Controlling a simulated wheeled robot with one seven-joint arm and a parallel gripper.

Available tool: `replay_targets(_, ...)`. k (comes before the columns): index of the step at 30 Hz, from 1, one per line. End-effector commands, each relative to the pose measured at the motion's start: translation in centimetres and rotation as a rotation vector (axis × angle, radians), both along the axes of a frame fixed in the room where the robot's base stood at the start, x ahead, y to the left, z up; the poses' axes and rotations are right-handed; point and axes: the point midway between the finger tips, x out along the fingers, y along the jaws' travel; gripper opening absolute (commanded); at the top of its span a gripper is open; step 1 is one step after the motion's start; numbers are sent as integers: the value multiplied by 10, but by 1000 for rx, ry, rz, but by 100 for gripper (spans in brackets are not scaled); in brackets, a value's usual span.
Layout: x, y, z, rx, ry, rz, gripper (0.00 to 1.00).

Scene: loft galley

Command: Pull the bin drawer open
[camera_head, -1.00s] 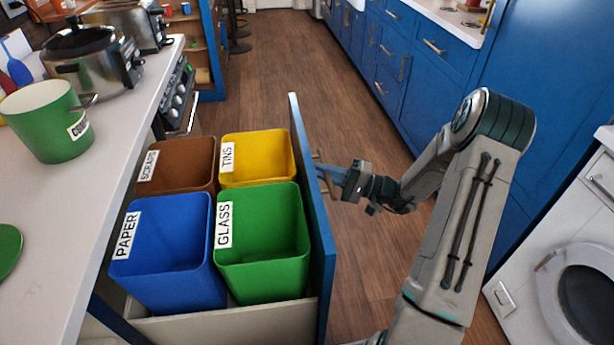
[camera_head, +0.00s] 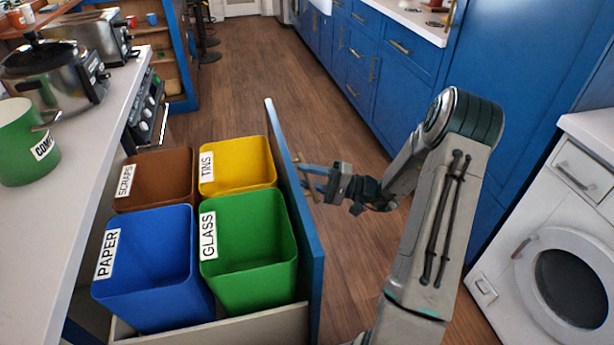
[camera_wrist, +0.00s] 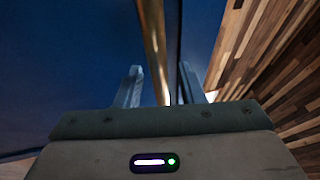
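The bin drawer stands far out from the counter, with its blue front (camera_head: 296,215) facing right. Inside are a brown SCRAPS bin (camera_head: 155,180), a yellow TINS bin (camera_head: 238,162), a blue PAPER bin (camera_head: 150,265) and a green GLASS bin (camera_head: 250,250). A brass bar handle (camera_head: 309,187) is on the front; it also shows in the wrist view (camera_wrist: 153,40). My gripper (camera_head: 316,174) is at the handle. In the wrist view my gripper's fingers (camera_wrist: 160,88) are apart, one on each side of the bar, with a visible gap on the right.
The white counter (camera_head: 75,130) with a green pot (camera_head: 22,150) and steel cooker (camera_head: 55,80) is at left. Blue cabinets (camera_head: 400,75) and a white washing machine (camera_head: 560,260) line the right. Wooden floor (camera_head: 250,70) is clear between.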

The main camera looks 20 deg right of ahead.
Motion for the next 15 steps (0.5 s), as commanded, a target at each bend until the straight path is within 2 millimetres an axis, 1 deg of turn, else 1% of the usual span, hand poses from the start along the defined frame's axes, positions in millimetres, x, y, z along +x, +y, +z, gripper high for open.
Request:
replay_targets(5, -8, -20, -4, 0, 1, -4, 35)
replay_targets(15, -40, -88, -18, 0, 1, -4, 35)
